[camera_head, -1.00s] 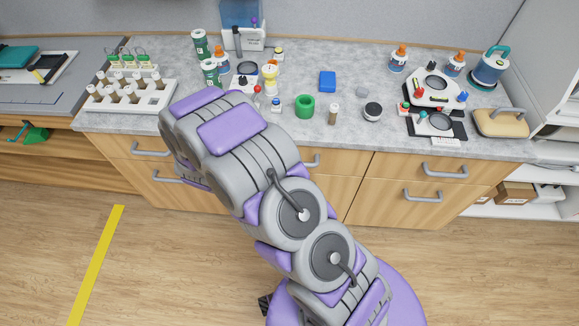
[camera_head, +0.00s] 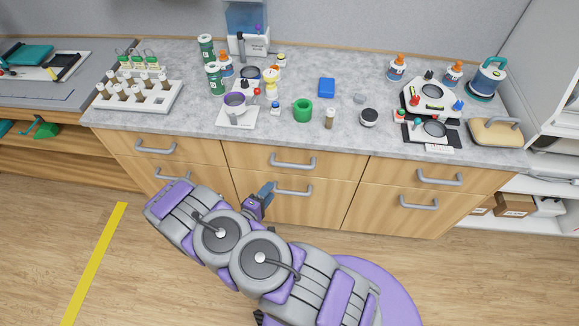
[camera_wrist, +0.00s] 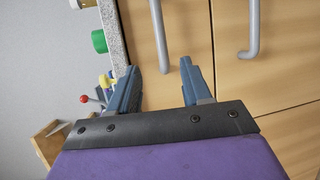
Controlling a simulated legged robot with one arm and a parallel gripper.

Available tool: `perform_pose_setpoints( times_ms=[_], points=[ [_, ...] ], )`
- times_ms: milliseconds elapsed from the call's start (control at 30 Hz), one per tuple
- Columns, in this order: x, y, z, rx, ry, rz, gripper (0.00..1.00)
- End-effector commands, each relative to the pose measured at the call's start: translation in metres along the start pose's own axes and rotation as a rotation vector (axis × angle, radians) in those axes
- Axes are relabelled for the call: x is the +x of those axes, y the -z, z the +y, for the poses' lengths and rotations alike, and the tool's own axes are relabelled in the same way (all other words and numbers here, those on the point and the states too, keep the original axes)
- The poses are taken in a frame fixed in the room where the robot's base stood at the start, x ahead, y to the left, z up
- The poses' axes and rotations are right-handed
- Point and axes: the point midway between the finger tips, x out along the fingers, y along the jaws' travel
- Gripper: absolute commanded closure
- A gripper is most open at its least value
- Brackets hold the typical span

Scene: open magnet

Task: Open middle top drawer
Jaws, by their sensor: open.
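The middle top drawer (camera_head: 262,152) is shut, a wooden front under the counter with a grey bar handle (camera_head: 293,163). My gripper (camera_head: 266,190) is in front of the middle drawers, low and left of that handle in the head view; my arm partly hides it. In the wrist view the picture is turned sideways. There my gripper (camera_wrist: 159,66) is open and empty, with the near end of the top handle (camera_wrist: 159,35) showing between the lines of its blue fingers. Contact is not visible, and I cannot tell the gap in depth.
The middle lower drawer's handle (camera_head: 293,190) is just below; it also shows in the wrist view (camera_wrist: 252,30). Other handled drawers flank the middle column. The grey countertop (camera_head: 345,120) above carries a green cup (camera_head: 302,111), bottles and a vial rack (camera_head: 140,97). Floor is open in front.

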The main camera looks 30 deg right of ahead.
Motion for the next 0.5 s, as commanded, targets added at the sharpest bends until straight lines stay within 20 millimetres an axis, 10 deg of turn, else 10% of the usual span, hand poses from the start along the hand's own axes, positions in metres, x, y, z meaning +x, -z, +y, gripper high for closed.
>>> perform_pose_setpoints(
  times_ms=[500],
  points=[
    [0.078, -0.003, -0.001, 0.004, 0.005, -0.005, 0.52]
  ],
)
